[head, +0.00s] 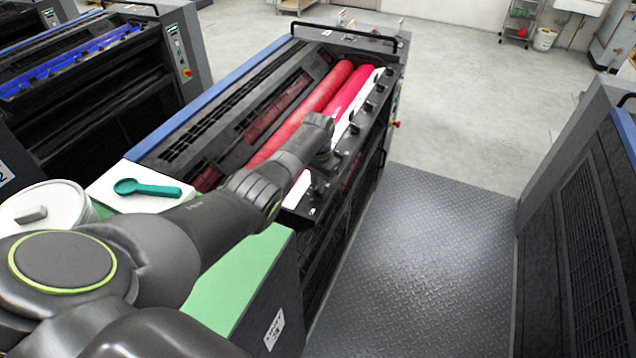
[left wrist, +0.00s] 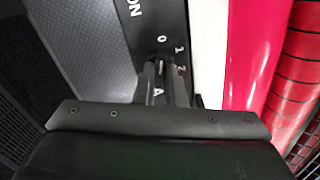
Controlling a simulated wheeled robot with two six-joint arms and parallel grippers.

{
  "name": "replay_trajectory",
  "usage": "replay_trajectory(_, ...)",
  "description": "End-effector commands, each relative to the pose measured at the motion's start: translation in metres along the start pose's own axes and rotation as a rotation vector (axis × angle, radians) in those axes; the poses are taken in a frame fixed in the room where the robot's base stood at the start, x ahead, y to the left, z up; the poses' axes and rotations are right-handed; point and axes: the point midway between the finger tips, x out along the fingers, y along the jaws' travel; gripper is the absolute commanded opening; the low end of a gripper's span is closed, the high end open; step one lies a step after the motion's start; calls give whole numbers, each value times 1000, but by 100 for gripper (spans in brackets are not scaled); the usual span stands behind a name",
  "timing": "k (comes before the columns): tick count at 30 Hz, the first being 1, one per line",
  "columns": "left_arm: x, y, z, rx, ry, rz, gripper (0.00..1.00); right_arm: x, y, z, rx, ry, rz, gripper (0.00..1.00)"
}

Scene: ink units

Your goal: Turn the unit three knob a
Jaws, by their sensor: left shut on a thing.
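Knob A (left wrist: 165,70) shows in the left wrist view on a dark rail, between the two fingers of my left gripper (left wrist: 165,84). The gripper is shut on it. White marks 0, 1 and part of another figure curve around the knob, and a white letter A shows between the fingers. In the head view my left gripper (head: 318,178) points down at the near end of the rail (head: 343,160) on the ink unit; the arm hides the knob there. My right gripper is not in view.
Several other knobs (head: 353,128) line the rail. Red rollers (head: 325,92) lie beside it. A teal scoop (head: 146,188) lies on a white surface near a lidded white tub (head: 45,207). A diamond-plate walkway (head: 430,255) is clear to the right, before another unit (head: 590,190).

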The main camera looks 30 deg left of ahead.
Motion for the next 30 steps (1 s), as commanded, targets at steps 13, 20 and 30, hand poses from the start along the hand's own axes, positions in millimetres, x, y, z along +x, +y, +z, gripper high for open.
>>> replay_trajectory(13, -3, -1, -2, -32, 7, -3, 0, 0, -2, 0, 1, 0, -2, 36)
replay_trajectory(20, -3, -1, -2, -32, 6, -3, 22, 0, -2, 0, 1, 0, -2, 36)
replay_trajectory(30, -1, 0, -1, -30, 2, -1, 32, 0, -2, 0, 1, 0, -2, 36)
